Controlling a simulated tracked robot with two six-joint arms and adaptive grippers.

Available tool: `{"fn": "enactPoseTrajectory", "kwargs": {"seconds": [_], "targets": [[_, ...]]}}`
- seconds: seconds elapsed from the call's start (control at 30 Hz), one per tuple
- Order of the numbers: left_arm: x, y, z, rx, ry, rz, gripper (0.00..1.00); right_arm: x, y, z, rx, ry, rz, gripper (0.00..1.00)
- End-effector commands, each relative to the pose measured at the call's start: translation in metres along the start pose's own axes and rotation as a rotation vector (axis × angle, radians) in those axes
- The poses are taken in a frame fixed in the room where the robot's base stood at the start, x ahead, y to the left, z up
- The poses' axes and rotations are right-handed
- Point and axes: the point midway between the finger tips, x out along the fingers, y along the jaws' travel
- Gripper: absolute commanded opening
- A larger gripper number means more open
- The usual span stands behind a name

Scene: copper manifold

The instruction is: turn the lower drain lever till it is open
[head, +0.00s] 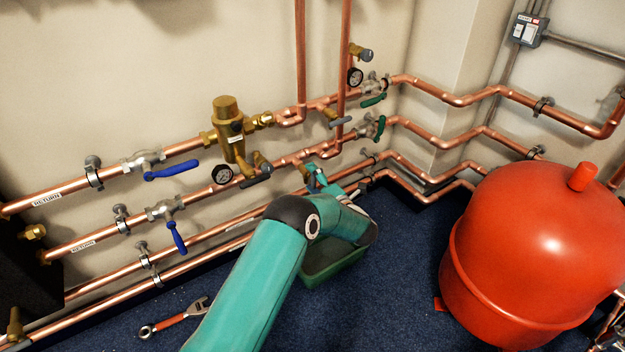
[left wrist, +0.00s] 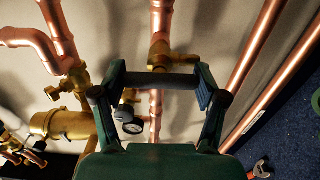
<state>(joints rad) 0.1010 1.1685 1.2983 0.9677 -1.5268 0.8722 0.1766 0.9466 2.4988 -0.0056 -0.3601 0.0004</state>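In the head view my left arm reaches in from below to the lower pipe run, and my left gripper (head: 318,181) is at the brass drain valve (head: 304,168), its fingers partly hidden by the arm. In the left wrist view the fingers of my left gripper (left wrist: 160,84) stand wide apart. A dark grey lever (left wrist: 160,81) spans the gap between the fingertips, crosswise to the copper pipe. Its brass valve body (left wrist: 159,55) shows just behind it. Whether the fingers touch the lever ends is unclear. My right gripper is in neither view.
Another grey lever (head: 257,181) and a gauge (head: 222,174) sit close by on the same pipe. The upper drain lever (head: 340,121) is above. A green tray (head: 333,268) lies on the floor below, with a red tank (head: 540,245) to the right and a wrench (head: 174,318) at left.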

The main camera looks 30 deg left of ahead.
Motion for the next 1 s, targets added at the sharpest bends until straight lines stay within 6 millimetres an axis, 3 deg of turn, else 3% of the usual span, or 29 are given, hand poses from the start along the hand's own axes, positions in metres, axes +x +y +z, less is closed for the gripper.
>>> {"fn": "enactPoseTrajectory", "kwargs": {"seconds": [0.03,0.17,0.57,0.77,1.0], "targets": [[0.0,-0.005,-0.003,0.001,0.008,-0.009,0.79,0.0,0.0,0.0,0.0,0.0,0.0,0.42],[0.0,-0.004,-0.002,0.002,0.006,-0.008,0.98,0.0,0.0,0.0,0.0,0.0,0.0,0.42],[-0.004,-0.002,0.0,0.001,0.002,-0.005,0.98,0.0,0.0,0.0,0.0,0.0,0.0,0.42],[-0.028,-0.002,0.0,0.002,-0.001,-0.005,0.98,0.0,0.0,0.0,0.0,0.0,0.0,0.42],[-0.076,-0.003,0.001,0.002,-0.002,-0.006,0.98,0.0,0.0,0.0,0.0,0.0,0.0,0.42]]}}
